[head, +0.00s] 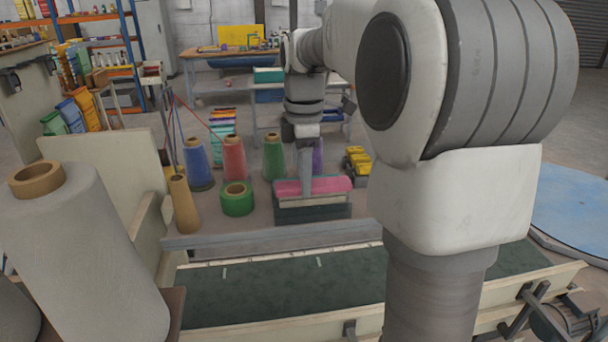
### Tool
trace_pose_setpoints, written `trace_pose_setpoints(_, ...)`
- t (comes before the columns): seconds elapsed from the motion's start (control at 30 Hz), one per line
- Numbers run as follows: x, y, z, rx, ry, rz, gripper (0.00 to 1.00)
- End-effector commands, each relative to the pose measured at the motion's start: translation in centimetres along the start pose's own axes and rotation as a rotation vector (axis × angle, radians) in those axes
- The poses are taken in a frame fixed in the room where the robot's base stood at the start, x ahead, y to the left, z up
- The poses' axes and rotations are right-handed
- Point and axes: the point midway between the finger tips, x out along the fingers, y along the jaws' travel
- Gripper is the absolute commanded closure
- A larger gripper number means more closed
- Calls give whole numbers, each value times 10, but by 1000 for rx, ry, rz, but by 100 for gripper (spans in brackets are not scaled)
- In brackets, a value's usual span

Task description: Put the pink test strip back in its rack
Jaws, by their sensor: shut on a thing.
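A pink strip-like piece (332,186) lies level across the lower end of my gripper (306,188), which is shut on it. My gripper points down, and the fingertips are small and partly lost against the pink piece. Directly under the pink piece is a dark, low box-like holder (312,212) with a pale upper edge. I cannot tell whether the pink piece touches it or hangs just above. A stack of strips in several colours (222,124) stands farther back to the left. I cannot tell which of these two is the rack.
Blue (197,165), red (233,158) and green (273,157) thread cones stand left of my gripper, with a green roll (237,199) in front. A purple cone (318,157) and yellow blocks (357,160) are close behind and right. A dark green belt (280,285) runs in front.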

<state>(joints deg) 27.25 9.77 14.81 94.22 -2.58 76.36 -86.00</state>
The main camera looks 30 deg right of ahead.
Motion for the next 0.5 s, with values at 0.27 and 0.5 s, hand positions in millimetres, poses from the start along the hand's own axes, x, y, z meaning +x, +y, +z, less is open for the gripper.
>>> trace_pose_setpoints(0.27,11,0,0,0,0,0,100)
trace_pose_setpoints(0.5,20,0,0,-1,0,1,100)
